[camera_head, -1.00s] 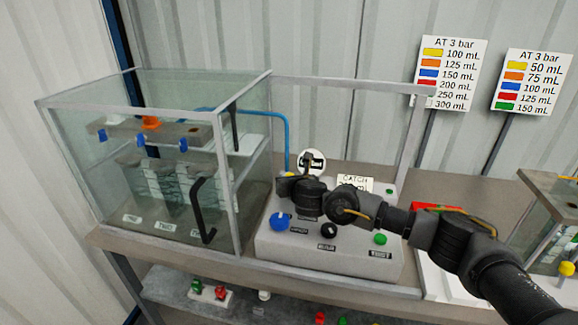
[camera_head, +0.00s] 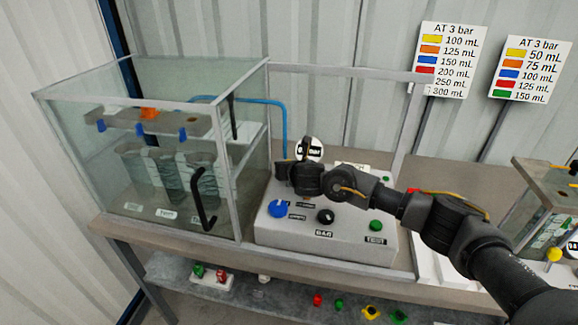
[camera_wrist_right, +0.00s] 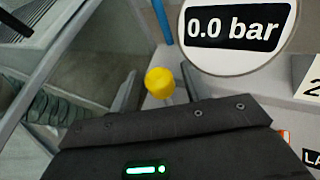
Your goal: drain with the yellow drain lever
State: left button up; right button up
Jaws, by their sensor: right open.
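The yellow drain lever shows in the right wrist view as a round yellow knob (camera_wrist_right: 160,82) in front of the palm. My right gripper (camera_wrist_right: 158,80) is open, with one finger on each side of the knob; I cannot tell whether either touches it. In the head view my right gripper (camera_head: 305,146) is over the back left of the grey control box (camera_head: 290,231), in front of the round gauge, and hides the lever. The gauge (camera_wrist_right: 240,28) reads 0.0 bar. My left gripper is not in view.
A glass tank (camera_head: 90,165) with a black handle (camera_head: 203,200) stands left of the box. The box carries a blue knob (camera_head: 278,208), a black knob (camera_head: 325,216) and a green button (camera_head: 376,225). A blue pipe (camera_head: 284,130) runs behind. A second tank (camera_head: 545,205) is at right.

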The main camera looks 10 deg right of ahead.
jog(key=v, duration=1)
jog(key=shift+s+r, duration=0.2)
jog(key=shift+s, duration=0.1)
jog(key=shift+d, duration=0.1)
